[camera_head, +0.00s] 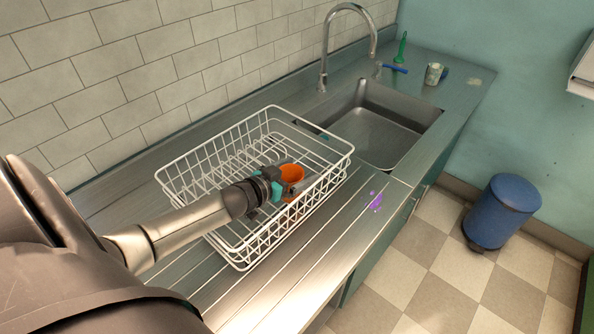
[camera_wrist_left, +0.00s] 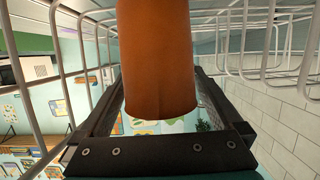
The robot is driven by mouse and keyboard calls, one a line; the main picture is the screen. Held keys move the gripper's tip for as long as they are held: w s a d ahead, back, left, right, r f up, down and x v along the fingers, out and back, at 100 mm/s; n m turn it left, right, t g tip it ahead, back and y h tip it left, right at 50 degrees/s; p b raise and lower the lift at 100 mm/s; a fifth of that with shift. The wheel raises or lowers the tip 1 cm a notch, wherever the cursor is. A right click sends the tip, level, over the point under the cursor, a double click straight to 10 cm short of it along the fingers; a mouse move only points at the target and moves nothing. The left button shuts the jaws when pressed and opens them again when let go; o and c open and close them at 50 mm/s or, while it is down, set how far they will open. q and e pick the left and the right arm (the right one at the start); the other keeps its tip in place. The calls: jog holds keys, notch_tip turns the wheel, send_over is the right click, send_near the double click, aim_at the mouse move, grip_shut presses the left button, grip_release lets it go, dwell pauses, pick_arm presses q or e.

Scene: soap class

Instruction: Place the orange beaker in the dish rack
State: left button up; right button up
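The orange beaker (camera_head: 291,174) is inside the white wire dish rack (camera_head: 169,181), towards its right-hand part in the head view. My left gripper (camera_head: 284,185) reaches into the rack from the left, with its fingers on either side of the beaker. In the left wrist view the beaker (camera_wrist_left: 157,60) fills the space between the finger ends, and the fingers appear to press on its sides. The rack's wires surround it there. Whether the beaker touches the rack floor is hidden. My right gripper is out of view.
The sink (camera_head: 378,132) with its tall tap (camera_head: 324,50) lies beyond the rack. A cup (camera_head: 433,74), a green bottle (camera_head: 401,47) and a blue object (camera_head: 393,68) stand at the far end. A purple object (camera_head: 376,201) lies on the counter right of the rack.

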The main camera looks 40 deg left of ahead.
pick_arm(q)
jog(key=shift+r, duration=0.1)
jog(key=shift+s, duration=0.2)
jog(key=shift+p+v, duration=0.65)
jog(key=shift+v, duration=2.95)
jog(key=shift+w+r, duration=0.1)
jog(key=shift+r, duration=0.05)
